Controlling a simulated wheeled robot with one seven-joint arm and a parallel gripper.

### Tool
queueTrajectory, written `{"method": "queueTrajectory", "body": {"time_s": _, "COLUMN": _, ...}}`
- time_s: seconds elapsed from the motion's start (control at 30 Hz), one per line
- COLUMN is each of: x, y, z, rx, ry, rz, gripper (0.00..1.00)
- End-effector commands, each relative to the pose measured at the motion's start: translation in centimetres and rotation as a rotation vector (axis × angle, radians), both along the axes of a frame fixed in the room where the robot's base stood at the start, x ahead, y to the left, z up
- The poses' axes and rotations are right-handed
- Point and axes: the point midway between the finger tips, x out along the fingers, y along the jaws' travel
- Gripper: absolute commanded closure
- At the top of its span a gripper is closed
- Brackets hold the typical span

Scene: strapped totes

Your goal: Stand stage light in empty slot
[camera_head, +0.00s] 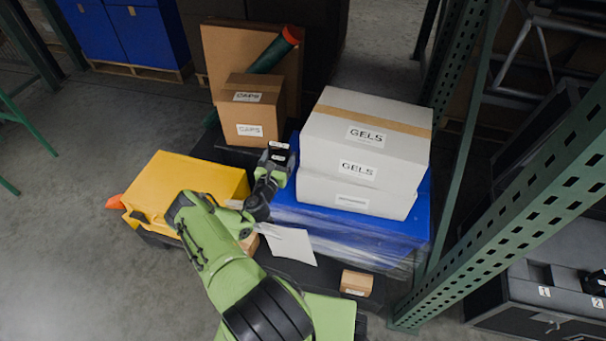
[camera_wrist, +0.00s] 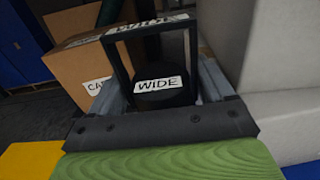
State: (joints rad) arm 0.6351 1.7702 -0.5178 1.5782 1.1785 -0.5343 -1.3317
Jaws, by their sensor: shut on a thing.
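A black stage light labelled WIDE (camera_wrist: 158,98) fills the middle of the wrist view, with a square black frame in front of its round body. My gripper (camera_wrist: 160,90) is shut on it, one finger on each side. A dark tote (camera_head: 500,312) at the lower right has labels 1 (camera_head: 544,292) and 2 (camera_head: 598,302). A black object (camera_head: 596,282) sits by label 2; the space by label 1 looks empty, though partly shaded.
White GELS boxes (camera_head: 365,135) on a blue wrapped tote (camera_head: 345,228) stand close right of my gripper. A CAPS carton (camera_head: 250,110) is behind, a yellow case (camera_head: 195,180) left. A green rack upright (camera_head: 500,215) stands before the dark tote.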

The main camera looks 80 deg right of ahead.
Motion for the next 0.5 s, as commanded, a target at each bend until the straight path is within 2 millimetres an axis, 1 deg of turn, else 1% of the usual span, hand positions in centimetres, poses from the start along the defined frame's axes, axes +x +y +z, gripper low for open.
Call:
{"method": "queueTrajectory", "body": {"time_s": 0.03, "x": -0.1, "y": 0.0, "z": -1.8, "rx": 0.0, "ry": -0.001, "rz": -0.001, "gripper": 0.78}}
{"method": "queueTrajectory", "body": {"time_s": 0.1, "x": -0.1, "y": 0.0, "z": -3.3, "rx": -0.001, "ry": -0.001, "rz": -0.001, "gripper": 0.78}}
{"method": "queueTrajectory", "body": {"time_s": 0.23, "x": 0.0, "y": 0.0, "z": -4.9, "rx": -0.002, "ry": -0.001, "rz": -0.001, "gripper": 0.78}}
{"method": "queueTrajectory", "body": {"time_s": 0.33, "x": 0.0, "y": 0.0, "z": -6.8, "rx": -0.001, "ry": -0.002, "rz": -0.002, "gripper": 0.78}}
{"method": "queueTrajectory", "body": {"time_s": 0.4, "x": 0.0, "y": 0.0, "z": -7.8, "rx": -0.002, "ry": -0.001, "rz": -0.001, "gripper": 0.78}}
{"method": "queueTrajectory", "body": {"time_s": 0.5, "x": 0.0, "y": 0.0, "z": -8.2, "rx": -0.003, "ry": 0.0, "rz": -0.001, "gripper": 0.78}}
